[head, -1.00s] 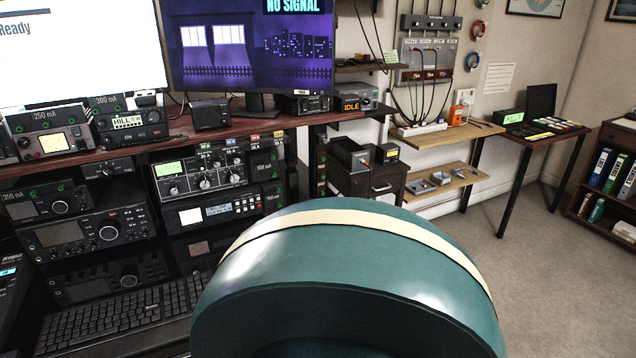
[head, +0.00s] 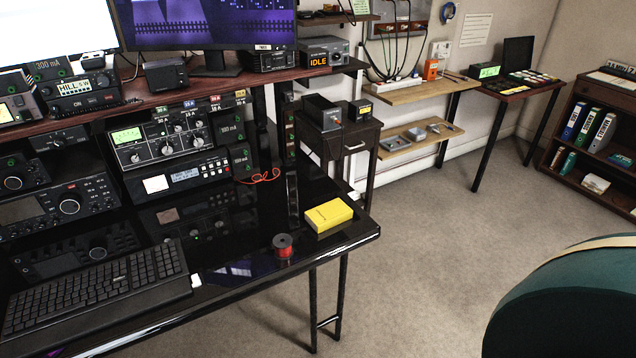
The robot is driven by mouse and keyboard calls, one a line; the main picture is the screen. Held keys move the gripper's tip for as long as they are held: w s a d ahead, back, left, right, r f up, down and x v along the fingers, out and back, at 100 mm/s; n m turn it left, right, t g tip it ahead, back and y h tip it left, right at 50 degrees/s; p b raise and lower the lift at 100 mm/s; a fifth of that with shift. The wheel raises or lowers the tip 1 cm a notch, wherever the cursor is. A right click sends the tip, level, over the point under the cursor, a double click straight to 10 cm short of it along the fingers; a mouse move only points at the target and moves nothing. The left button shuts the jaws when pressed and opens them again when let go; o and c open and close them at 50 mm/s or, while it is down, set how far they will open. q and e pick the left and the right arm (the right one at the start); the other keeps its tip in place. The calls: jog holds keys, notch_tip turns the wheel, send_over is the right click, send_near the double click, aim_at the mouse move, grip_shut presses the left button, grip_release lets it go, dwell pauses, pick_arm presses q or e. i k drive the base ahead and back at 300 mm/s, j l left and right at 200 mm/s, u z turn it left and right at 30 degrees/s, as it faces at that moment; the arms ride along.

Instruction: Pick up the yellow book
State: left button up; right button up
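The yellow book (head: 329,216) lies flat near the right end of the glossy black desk (head: 235,265), close to its right edge. It looks thick, with small dark lettering on it. Neither of my grippers shows in the head view.
A keyboard (head: 97,288) lies at the desk's left front, and stacked radio units (head: 182,175) stand behind. A thin red cable (head: 262,177) lies behind the book. A green chair (head: 575,300) is at the lower right. The carpet (head: 420,260) between desk and chair is clear.

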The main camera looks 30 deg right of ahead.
aim_at(324, 217)
jog(key=z, duration=1)
